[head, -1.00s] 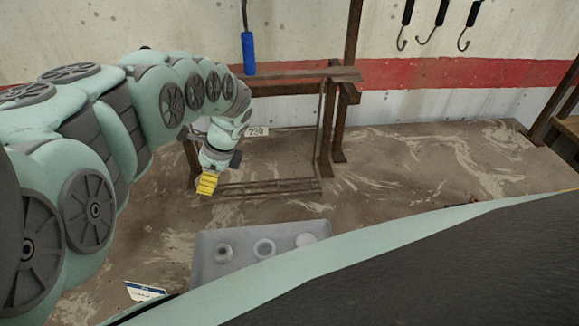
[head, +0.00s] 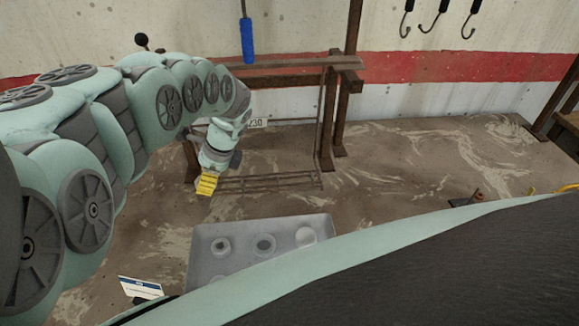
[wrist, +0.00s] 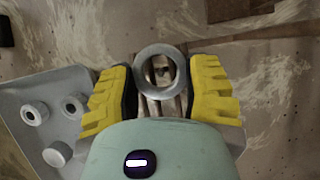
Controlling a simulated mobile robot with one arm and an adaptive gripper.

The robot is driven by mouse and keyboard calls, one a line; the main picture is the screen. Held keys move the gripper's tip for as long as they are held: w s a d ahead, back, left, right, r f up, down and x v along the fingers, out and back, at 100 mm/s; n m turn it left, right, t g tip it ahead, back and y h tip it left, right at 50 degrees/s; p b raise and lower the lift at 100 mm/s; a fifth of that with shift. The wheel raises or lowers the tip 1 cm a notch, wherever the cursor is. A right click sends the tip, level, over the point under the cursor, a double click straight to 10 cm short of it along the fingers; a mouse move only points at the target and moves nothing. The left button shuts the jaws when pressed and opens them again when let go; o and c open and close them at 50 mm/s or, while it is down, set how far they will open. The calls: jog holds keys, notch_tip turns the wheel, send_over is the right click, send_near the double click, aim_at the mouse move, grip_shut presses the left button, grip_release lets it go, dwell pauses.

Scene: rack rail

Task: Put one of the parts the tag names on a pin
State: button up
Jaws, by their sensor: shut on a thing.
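My gripper (head: 207,184) has yellow fingers and hangs in front of the metal rack. In the wrist view my gripper (wrist: 162,92) is shut on a grey metal ring (wrist: 160,52), held between the fingertips with its hole showing. The ring cannot be made out in the head view. A white tag with a blue band (head: 140,288) stands at the lower left; its text is too small to read. A grey tray (head: 205,275) holds several round parts, among them a ring-like one (head: 264,245). A small brownish upright piece on a dark base (head: 477,196) shows at the right; I cannot tell whether it is a pin.
A brown metal rack (head: 327,125) with a wire shelf stands behind my gripper, with a number plate (head: 257,123). A blue-handled tool (head: 248,42) and several black hooks (head: 469,20) hang at the wall.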

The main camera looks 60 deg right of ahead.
jog(key=shift+f, duration=0.15)
jog(key=o, duration=1.1)
jog(key=shift+o, duration=0.2)
jog(key=v, duration=1.2)
